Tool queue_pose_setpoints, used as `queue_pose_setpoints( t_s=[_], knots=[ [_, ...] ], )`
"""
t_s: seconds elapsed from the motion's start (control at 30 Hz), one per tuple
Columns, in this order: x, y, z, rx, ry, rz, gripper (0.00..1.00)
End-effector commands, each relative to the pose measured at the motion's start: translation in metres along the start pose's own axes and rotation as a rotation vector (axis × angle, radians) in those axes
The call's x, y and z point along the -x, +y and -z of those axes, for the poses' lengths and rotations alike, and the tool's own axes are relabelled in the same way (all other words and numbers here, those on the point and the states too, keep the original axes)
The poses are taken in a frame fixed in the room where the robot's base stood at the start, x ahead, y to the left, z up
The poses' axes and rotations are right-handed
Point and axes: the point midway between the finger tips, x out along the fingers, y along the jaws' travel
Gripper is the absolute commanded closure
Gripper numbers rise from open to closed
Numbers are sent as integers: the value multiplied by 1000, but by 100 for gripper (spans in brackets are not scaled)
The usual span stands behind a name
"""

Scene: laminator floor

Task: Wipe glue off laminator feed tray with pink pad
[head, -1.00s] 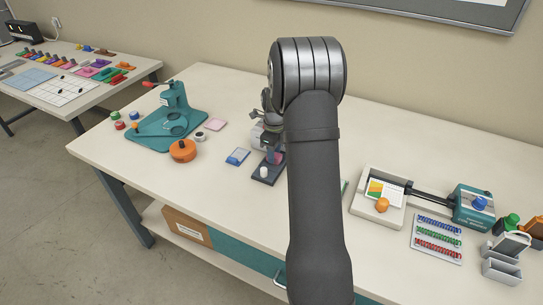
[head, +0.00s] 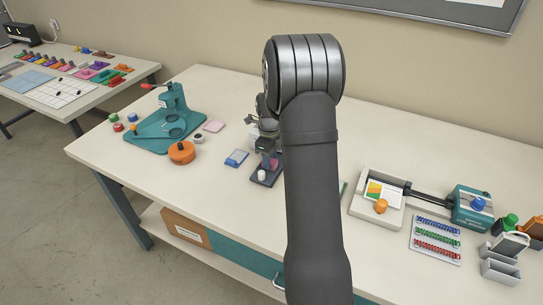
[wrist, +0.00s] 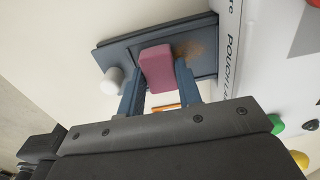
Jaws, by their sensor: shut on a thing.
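My gripper (wrist: 160,92) is shut on the pink pad (wrist: 156,67) in the wrist view. The pad is over the dark blue-grey feed tray (wrist: 118,57) of the laminator. I cannot tell whether it presses on the tray surface. A brownish glue smear (wrist: 190,48) shows on the tray just right of the pad. A white round knob (wrist: 112,82) stands at the tray's left end. In the head view the tray (head: 262,182) shows left of my arm, and my gripper (head: 268,152) is partly hidden above it.
The white laminator body (wrist: 243,50) stands beside the tray, with green and yellow knobs on it. A blue-and-white item (head: 236,158), a pink square (head: 213,126) and an orange round container (head: 182,152) lie to the left. A white tray unit (head: 366,207) stands right of my arm.

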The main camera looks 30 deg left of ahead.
Motion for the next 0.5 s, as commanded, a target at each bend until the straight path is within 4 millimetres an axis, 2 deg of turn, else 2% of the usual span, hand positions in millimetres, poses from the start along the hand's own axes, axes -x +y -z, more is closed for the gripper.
queue_pose_setpoints(
  t_s=[0.1,0.47,0.5],
  knots=[
    [-1,10,0,2,1,-2,90],
    [-1,-26,0,0,1,-1,90],
    [1,-19,0,2,1,-2,90]
  ],
)
